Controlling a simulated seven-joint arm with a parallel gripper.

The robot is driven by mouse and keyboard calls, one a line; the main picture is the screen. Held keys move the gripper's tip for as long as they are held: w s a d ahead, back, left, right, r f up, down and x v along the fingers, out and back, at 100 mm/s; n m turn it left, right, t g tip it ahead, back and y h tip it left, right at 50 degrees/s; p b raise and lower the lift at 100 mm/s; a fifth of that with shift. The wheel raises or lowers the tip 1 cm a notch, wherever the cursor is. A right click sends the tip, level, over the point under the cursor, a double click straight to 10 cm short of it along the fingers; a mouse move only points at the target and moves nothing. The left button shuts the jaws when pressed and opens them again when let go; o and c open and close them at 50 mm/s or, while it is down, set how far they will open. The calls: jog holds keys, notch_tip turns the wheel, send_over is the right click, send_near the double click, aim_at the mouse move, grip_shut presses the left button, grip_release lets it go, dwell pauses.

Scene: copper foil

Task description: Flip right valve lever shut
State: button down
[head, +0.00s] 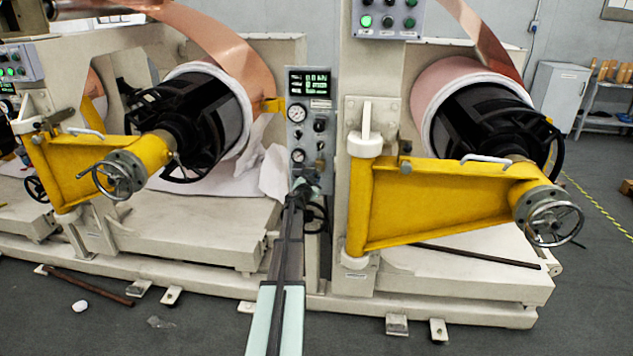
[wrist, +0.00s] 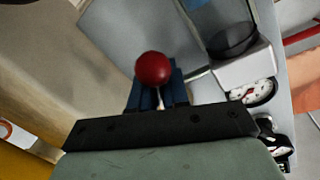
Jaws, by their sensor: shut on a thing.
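The valve lever shows in the wrist view as a red ball knob (wrist: 153,68) on a thin pale stem. My gripper (wrist: 157,88) has its blue fingers closed around the stem, just below the ball. In the head view my gripper (head: 300,190) is at the bottom of the grey gauge panel (head: 297,128). The red knob cannot be made out there, and my gripper and arm cover that spot. Whether the lever stands open or shut cannot be told.
The panel carries round gauges, one also in the wrist view (wrist: 255,90), and a lit display (head: 310,82). Yellow swing arms (head: 95,165) (head: 435,200) flank it left and right. A dark handwheel (head: 316,216) is close beside my gripper.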

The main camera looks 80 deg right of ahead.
jog(key=shift+w+r+m, duration=0.15)
jog(key=shift+w+m, duration=0.25)
jog(key=shift+m, duration=0.4)
jog(key=c, duration=1.2)
grip_release()
jog(key=shift+a, duration=0.15)
jog(key=w+a+r, duration=0.1)
jog(key=w+a, duration=0.1)
jog(key=a, duration=1.1)
jog(key=shift+w+a+r, duration=0.15)
jog(key=shift+r, duration=0.05)
